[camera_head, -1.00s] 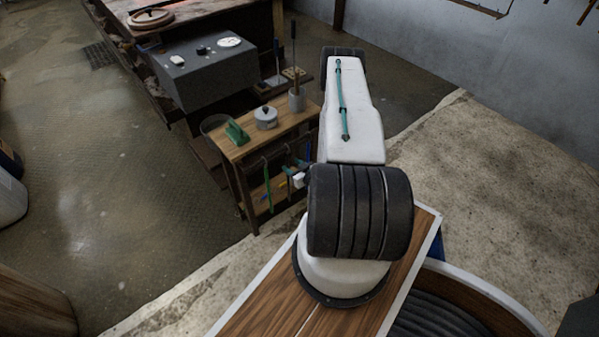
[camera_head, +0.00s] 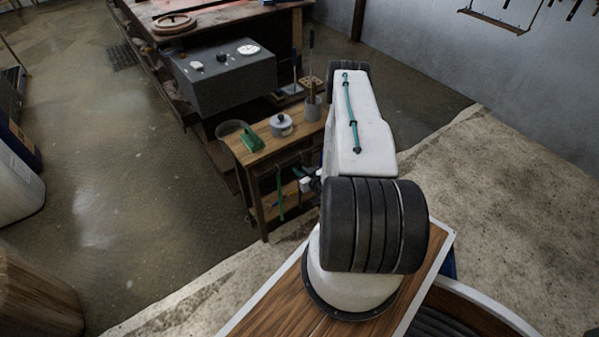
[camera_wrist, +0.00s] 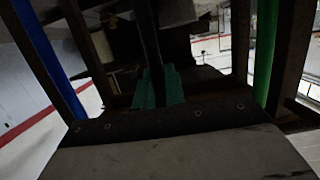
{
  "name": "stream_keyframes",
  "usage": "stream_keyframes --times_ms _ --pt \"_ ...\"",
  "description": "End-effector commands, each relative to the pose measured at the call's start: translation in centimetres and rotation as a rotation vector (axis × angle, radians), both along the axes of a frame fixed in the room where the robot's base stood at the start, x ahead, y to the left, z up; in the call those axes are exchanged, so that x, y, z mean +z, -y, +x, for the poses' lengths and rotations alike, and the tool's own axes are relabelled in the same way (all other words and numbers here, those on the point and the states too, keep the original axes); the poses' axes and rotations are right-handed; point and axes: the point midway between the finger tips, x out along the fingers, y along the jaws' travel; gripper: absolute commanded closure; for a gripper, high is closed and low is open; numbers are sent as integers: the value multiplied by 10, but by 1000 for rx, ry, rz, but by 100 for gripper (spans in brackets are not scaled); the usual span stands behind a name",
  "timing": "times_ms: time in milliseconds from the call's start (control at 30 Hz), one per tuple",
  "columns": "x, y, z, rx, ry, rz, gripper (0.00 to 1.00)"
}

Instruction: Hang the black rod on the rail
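In the wrist view the black rod (camera_wrist: 148,35) stands between the two teal fingertips of my gripper (camera_wrist: 158,90). The fingers lie close on both sides of it and look shut on it; its lower end is hidden. A blue rod (camera_wrist: 45,55) is at the left and a green rod (camera_wrist: 266,50) at the right, both apart from the fingers. In the head view my gripper (camera_head: 312,184) is at the front of a small wooden stand (camera_head: 262,150), mostly hidden by my arm. The green rod (camera_head: 280,190) hangs at the stand's front. I cannot make out the rail clearly.
On the stand's top are a green object (camera_head: 250,138), a lidded grey pot (camera_head: 281,124) and a grey holder (camera_head: 312,106) with tools. A dark grey box (camera_head: 225,75) is behind. A rack (camera_head: 500,22) is on the back wall. Floor left of the stand is clear.

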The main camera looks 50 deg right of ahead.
Motion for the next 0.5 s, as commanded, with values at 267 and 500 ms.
stream_keyframes --times_ms 267,500 --pt "0 0 0 0 1 0 100" --pt "5 0 -1 0 1 -1 100"
